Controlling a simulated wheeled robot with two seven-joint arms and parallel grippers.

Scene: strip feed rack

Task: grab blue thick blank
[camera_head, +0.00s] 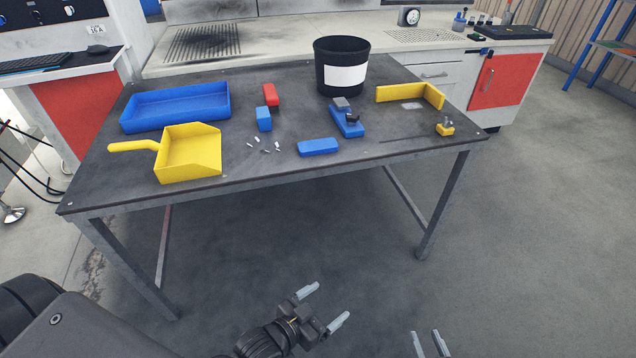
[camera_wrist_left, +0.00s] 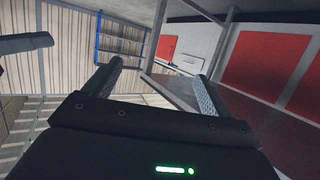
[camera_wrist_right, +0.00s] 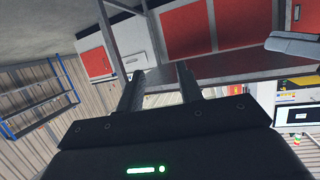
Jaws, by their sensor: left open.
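Two plain blue blocks lie on the dark table. One blue block (camera_head: 318,147) lies lengthwise near the front edge; a second blue block (camera_head: 264,119) is narrower and points away, just in front of a red block (camera_head: 271,95). I cannot tell for certain which is the thick blank. My left gripper (camera_head: 323,306) is open and empty, low in front of the table; its spread fingers show in the left wrist view (camera_wrist_left: 158,85). My right gripper (camera_head: 429,343) is partly cut off at the bottom, its fingers apart and empty. The wrist views show no blocks.
On the table are a blue tray (camera_head: 176,122), a yellow dustpan (camera_head: 190,165), a black bin (camera_head: 340,92), a blue device with a grey top (camera_head: 347,127), a yellow angled stop (camera_head: 407,94) and a small yellow item (camera_head: 445,129). Small bits lie between dustpan and front block.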

